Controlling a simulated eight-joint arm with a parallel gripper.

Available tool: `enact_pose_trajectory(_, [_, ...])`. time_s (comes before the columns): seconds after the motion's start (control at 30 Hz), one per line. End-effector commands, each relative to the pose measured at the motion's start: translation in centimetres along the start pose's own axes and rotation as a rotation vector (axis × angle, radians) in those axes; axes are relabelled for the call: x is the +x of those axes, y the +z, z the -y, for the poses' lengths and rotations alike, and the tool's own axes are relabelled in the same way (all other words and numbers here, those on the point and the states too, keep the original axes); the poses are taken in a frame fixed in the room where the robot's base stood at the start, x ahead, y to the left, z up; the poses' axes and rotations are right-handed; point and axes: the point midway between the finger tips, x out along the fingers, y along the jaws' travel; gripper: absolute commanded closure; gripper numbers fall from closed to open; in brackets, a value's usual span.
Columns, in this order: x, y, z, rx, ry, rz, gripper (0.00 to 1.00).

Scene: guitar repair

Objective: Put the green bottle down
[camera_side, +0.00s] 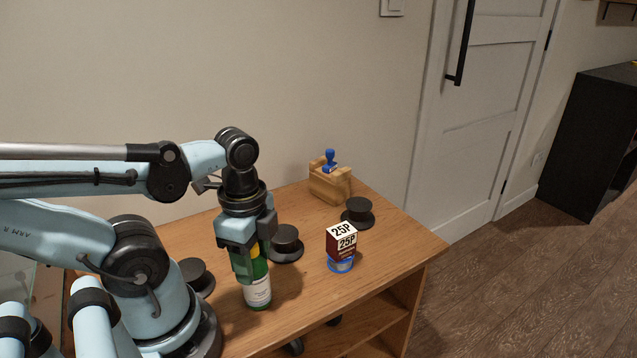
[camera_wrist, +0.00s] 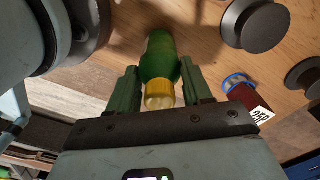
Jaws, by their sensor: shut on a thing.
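The green bottle (camera_side: 258,291) has a white label and a yellow top and stands upright near the front of the wooden table (camera_side: 305,275). My gripper (camera_side: 254,264) comes down from above and is shut on the bottle's upper part. In the wrist view, the green bottle (camera_wrist: 160,55) and its yellow cap (camera_wrist: 159,92) show between the two fingers of my gripper (camera_wrist: 161,88). The bottle's base is over or on the tabletop; I cannot tell for sure whether it touches.
A dark red and white "25P" box (camera_side: 341,240) sits on a blue-rimmed tin (camera_side: 341,264) to the right. Black spool-like knobs stand behind (camera_side: 285,240), at right (camera_side: 358,210) and at left (camera_side: 196,275). A wooden block (camera_side: 328,185) holds a blue stamp (camera_side: 330,160).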

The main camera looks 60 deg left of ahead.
Motion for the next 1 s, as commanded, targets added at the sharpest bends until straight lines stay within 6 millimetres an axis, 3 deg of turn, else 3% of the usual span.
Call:
enact_pose_trajectory(0.27, [0.3,0.0,0.0,0.0,0.0,0.0,1.0])
enact_pose_trajectory(0.3, [0.3,0.0,0.0,0.0,0.0,0.0,0.47])
enact_pose_trajectory(0.47, [0.3,0.0,0.0,0.0,0.0,0.0,0.25])
enact_pose_trajectory(0.8, [0.1,0.0,0.0,0.0,0.0,0.0,0.25])
enact_pose_trajectory(1.0, [-1.3,0.0,0.0,0.0,0.0,0.0,0.25])
